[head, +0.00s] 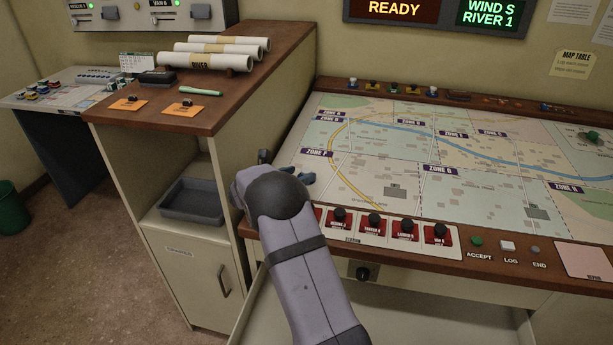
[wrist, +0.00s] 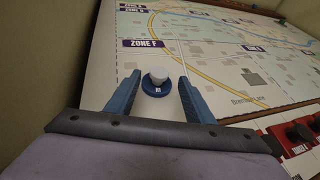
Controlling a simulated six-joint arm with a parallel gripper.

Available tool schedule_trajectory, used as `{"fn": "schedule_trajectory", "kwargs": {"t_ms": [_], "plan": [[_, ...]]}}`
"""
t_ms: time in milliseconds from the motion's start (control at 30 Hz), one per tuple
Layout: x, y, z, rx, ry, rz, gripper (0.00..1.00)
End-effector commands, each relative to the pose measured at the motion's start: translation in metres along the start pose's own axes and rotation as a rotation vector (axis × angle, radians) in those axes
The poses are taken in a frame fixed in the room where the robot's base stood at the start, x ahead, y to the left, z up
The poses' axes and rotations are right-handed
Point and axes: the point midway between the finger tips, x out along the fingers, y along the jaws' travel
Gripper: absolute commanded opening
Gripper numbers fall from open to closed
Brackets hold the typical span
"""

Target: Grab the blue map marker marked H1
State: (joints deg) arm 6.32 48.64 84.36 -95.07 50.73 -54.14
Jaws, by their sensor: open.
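A round blue map marker (wrist: 156,87) with a pale knob stands upright on the map below the ZONE F label, seen in the wrist view. The small white tag on its front is too small to read. My gripper (wrist: 159,78) is open, with one blue finger on each side of the marker. I cannot tell whether either finger touches it. In the head view my gripper (head: 306,178) is at the map's left edge, and my arm hides the marker.
The map table (head: 480,215) has a raised back ledge with several small markers. Red station blocks (head: 373,224) with black knobs line the front edge. A wooden cabinet (head: 240,75) with rolled maps stands close on the left. The middle of the map is clear.

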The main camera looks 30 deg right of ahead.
Motion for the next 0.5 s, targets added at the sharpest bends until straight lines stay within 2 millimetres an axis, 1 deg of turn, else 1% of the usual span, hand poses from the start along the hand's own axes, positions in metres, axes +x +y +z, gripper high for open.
{"fn": "schedule_trajectory", "kwargs": {"t_ms": [267,500], "plan": [[0.008,0.0,0.001,0.0,0.001,0.0,0.48],[0.033,0.001,0.0,0.0,0.002,-0.002,0.48]]}}
